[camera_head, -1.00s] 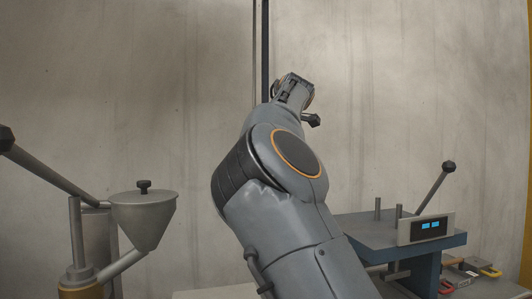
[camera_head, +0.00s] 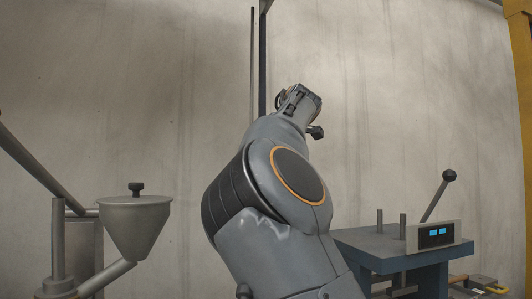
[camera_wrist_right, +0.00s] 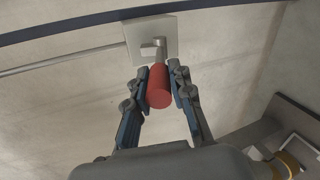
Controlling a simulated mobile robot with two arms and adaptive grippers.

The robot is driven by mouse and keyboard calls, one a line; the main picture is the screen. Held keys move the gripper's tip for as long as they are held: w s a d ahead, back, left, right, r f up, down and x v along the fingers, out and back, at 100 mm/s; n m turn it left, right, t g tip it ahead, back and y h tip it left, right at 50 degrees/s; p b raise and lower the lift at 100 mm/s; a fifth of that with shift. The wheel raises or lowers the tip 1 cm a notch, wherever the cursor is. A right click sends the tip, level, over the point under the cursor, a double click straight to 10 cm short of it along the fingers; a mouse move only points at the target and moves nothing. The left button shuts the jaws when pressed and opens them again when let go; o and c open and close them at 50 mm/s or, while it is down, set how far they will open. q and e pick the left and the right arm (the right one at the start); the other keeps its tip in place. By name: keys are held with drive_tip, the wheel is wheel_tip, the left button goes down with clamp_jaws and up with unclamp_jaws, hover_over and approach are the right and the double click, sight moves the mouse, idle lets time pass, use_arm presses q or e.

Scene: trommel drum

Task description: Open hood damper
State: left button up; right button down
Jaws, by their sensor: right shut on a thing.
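In the right wrist view, a red cylindrical handle (camera_wrist_right: 159,88) is joined to a small grey lever piece on a pale square plate (camera_wrist_right: 151,38) at the wall. My right gripper (camera_wrist_right: 160,72) has its two fingers on either side of the red handle and is shut on it. In the head view, my right arm fills the middle and reaches up to the wall. It hides the handle there, and the right fingers cannot be made out. My left gripper is in neither view. The hood damper itself cannot be identified.
A grey funnel (camera_head: 134,226) with a black knob stands at the lower left, below a slanted bar (camera_head: 38,168). A blue-grey bench (camera_head: 376,245) with a display (camera_head: 436,234) and a black-knobbed lever (camera_head: 438,195) stands at right. A dark vertical post (camera_head: 263,65) rises behind my arm.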

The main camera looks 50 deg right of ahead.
drive_tip(key=shift+f, duration=0.1)
drive_tip(key=c, duration=1.2)
unclamp_jaws()
drive_tip(key=shift+o, duration=0.2)
drive_tip(key=shift+s, duration=0.1)
drive_tip(key=v, duration=1.2)
